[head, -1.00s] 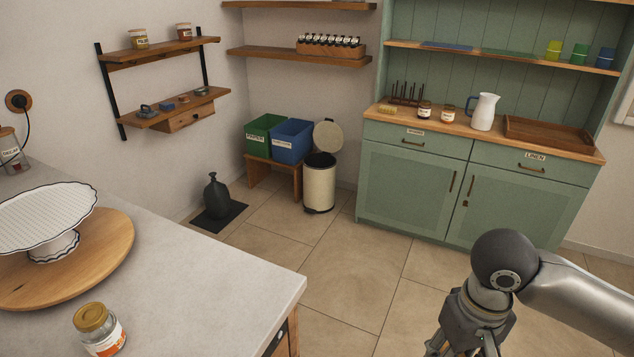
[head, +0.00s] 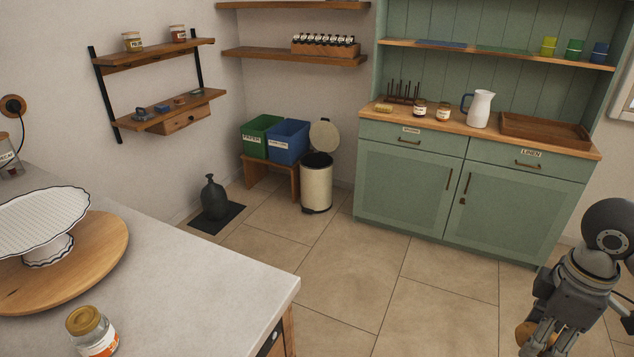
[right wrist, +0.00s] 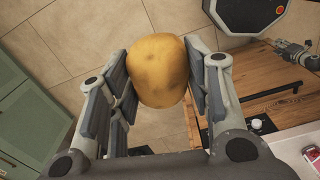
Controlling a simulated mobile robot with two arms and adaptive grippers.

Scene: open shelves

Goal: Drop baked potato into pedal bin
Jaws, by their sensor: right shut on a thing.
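The baked potato (right wrist: 158,70) is yellow-brown with darker spots. My right gripper (right wrist: 162,85) is shut on it, with a pad against each side, in the right wrist view. In the head view the right gripper (head: 545,345) is at the lower right, and a little of the potato (head: 523,335) shows beside its fingers. The cream pedal bin (head: 317,188) stands on the floor against the back wall with its round lid (head: 324,134) raised and its dark opening showing. The gripper is well to the right of the bin and nearer to me.
A worktop (head: 200,285) with a cake stand (head: 40,220) and a jar (head: 92,332) fills the lower left. A bench (head: 270,172) with green and blue boxes stands left of the bin, a green cabinet (head: 460,190) right. Tiled floor (head: 370,250) between is clear.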

